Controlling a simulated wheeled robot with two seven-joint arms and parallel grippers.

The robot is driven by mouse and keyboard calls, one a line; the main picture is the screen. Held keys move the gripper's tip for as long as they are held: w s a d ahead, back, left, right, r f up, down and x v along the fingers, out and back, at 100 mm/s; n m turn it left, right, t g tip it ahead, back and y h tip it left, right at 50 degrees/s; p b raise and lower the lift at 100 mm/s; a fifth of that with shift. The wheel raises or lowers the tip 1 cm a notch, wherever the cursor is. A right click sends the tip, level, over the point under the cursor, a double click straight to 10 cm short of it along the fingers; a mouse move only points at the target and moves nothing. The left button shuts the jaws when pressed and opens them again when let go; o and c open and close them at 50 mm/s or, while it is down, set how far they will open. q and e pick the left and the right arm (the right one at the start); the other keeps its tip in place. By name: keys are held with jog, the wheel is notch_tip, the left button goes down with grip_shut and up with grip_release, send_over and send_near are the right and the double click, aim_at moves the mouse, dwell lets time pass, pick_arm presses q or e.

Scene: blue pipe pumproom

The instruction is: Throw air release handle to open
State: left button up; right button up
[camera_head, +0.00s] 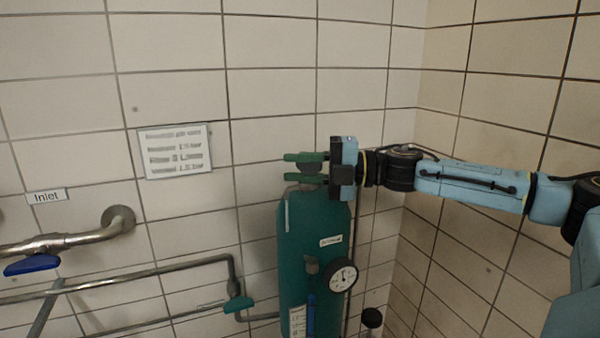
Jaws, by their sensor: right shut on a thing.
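A green tank (305,245) stands upright against the tiled wall in the head view, with a round gauge (342,275) on its front. My right gripper (305,169) reaches in from the right at the tank's top. Its two green fingers point left and are shut on a dark part at the tank top, which I take to be the air release handle (308,168). The fingers hide much of that part, so its angle cannot be told. My left gripper is not in view.
Metal pipes (150,272) run along the wall at the left, with a blue lever (32,265) and a green lever (238,304). An "Inlet" label (47,196) and a white sign (175,151) are on the wall. The wall corner is close behind my right arm.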

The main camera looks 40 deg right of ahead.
jog(key=shift+n+g+y, duration=0.4)
jog(key=o, duration=1)
jog(key=shift+a, duration=0.1)
jog(key=shift+s, duration=0.1)
jog(key=v, duration=1.3)
jog(key=shift+s+d+b, duration=0.1)
jog(key=shift+d+b, duration=0.1)
jog(key=shift+b, duration=0.15)
jog(key=shift+o, duration=0.2)
